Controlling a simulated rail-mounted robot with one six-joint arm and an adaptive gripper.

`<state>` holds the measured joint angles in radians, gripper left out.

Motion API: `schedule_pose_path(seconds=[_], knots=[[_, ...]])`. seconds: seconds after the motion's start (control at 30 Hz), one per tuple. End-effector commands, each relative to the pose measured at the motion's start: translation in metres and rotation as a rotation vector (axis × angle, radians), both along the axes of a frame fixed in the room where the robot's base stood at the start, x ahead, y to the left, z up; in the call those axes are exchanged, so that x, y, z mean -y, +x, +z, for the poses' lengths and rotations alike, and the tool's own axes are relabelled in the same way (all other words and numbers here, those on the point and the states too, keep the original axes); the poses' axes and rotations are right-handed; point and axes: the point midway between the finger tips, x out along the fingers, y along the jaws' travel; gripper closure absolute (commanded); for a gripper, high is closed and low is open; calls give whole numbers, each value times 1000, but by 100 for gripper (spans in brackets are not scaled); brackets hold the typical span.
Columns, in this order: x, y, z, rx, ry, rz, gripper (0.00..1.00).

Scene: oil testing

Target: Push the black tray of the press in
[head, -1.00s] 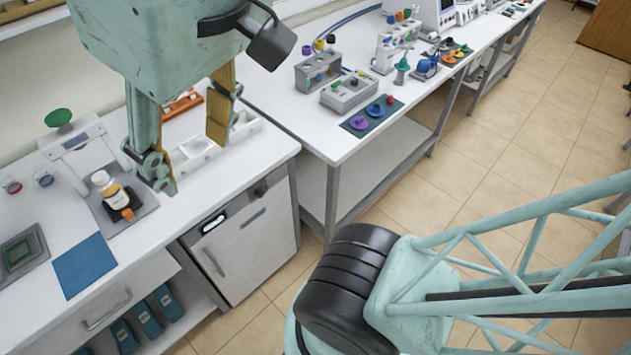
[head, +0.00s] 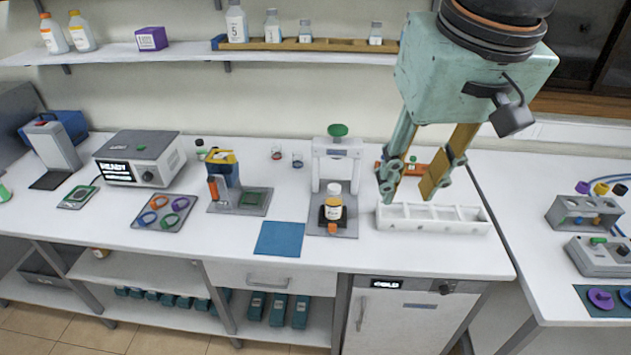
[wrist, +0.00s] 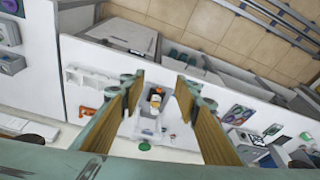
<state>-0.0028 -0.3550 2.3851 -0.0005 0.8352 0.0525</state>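The press (head: 337,160) is a white frame with a green knob on a grey base. Its black tray (head: 323,220) sits forward of the frame, with an orange piece (head: 335,230) at its front. A white-capped amber bottle (head: 333,207) stands upright on the tray. In the wrist view, the bottle (wrist: 155,100) and the press's green knob (wrist: 144,146) show between my fingers. My gripper (head: 408,192) is open and empty, in the air to the right of the press, apart from it. It also shows in the wrist view (wrist: 158,88).
A white compartment tray (head: 432,218) stands right of the press, under my gripper. An orange item (head: 413,168) lies behind it. A blue mat (head: 280,238) lies left of the press. The counter in front of the press is clear.

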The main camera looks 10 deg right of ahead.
Motion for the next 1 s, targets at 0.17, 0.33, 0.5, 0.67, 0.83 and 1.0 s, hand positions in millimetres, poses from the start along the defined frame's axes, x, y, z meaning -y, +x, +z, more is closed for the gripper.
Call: schedule_pose_path(seconds=[0.17, 0.33, 0.5, 0.67, 0.83, 1.0], knots=[[-1, 28, -5, -18, 3, -12, 70], [-1, 54, -11, -33, 6, -21, 70], [-2, 80, -19, -49, 9, -33, 70], [-3, 104, -28, -63, 11, -44, 70], [-4, 129, -40, -78, 14, -54, 70], [-5, 155, -53, -92, 16, -66, 70]])
